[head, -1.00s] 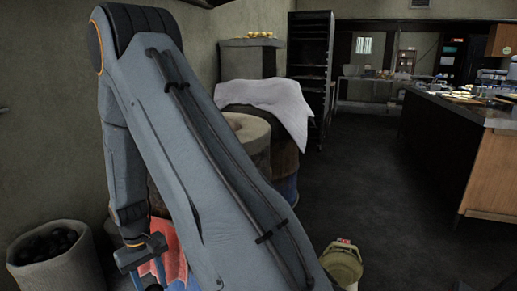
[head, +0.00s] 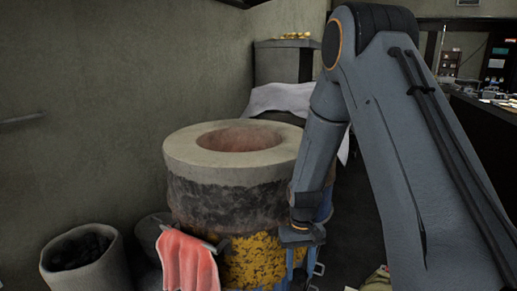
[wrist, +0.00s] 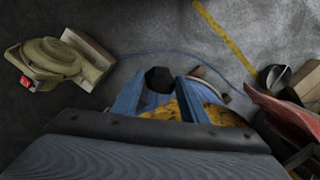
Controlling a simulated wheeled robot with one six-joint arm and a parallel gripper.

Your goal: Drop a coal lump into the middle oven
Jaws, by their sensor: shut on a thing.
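My gripper (head: 299,268) hangs low in the head view, in front of the right side of a barrel oven. Its blue fingers show in the wrist view (wrist: 160,98), shut on a dark coal lump (wrist: 159,77) at their tips. The barrel oven (head: 184,150) has a thick pale round rim, an open top, a sooty band and chipped yellow paint below. The gripper is well below its rim. Another oven behind it is mostly hidden under a white cloth (head: 275,99). I cannot tell which is the middle one.
A grey bin of coal (head: 110,272) stands at the lower left. A red cloth (head: 187,262) hangs on the oven's front. In the wrist view, an olive device (wrist: 47,60) lies on the floor at left. The wall closes the left side.

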